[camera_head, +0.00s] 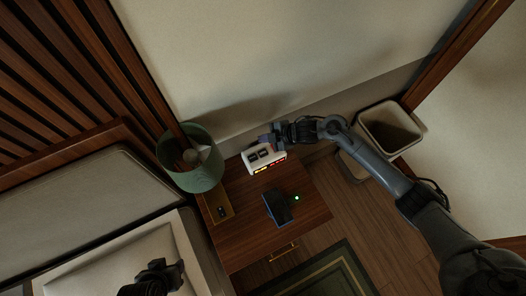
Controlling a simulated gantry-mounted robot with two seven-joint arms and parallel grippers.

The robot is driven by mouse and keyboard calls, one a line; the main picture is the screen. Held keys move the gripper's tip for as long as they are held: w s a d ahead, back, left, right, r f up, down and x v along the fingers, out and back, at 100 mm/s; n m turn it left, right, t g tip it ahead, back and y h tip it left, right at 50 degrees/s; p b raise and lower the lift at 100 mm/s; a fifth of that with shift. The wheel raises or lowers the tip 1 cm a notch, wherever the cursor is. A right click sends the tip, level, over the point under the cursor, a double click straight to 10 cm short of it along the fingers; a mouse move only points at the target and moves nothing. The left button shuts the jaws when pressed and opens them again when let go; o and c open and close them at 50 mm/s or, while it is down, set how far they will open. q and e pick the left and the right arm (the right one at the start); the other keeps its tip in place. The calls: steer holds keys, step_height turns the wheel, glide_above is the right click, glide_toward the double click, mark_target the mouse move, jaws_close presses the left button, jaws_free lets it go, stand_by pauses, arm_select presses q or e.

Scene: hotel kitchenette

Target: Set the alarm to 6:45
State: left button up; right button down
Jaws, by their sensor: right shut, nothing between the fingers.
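A small white alarm clock (262,159) stands on the wooden nightstand (241,242), near its back edge. It has dark buttons on top and lit yellow and red digits on its front; the digits are too small to read. My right gripper (270,139) is shut and empty, at the back edge of the clock's top; whether it touches cannot be told. My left gripper (155,278) is at the bottom left, over the bed, far from the clock; its fingers are not clear.
A green lamp (190,160) stands left of the clock. A dark device (277,207) with a green light is in front of it. A brass plate (218,207) lies at left. A bin (390,128) stands right of the nightstand.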

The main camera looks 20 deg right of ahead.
steer(key=shift+f+b, duration=1.15)
steer(key=b, duration=0.5)
glide_above(265, 154)
step_height(265, 154, down, 5)
steer(key=shift+r, duration=0.15)
steer(key=shift+f+b, duration=0.4)
steer(key=shift+f, duration=0.5)
steer(key=shift+f, duration=0.25)
steer(key=shift+f, duration=0.2)
stand_by(0.6)
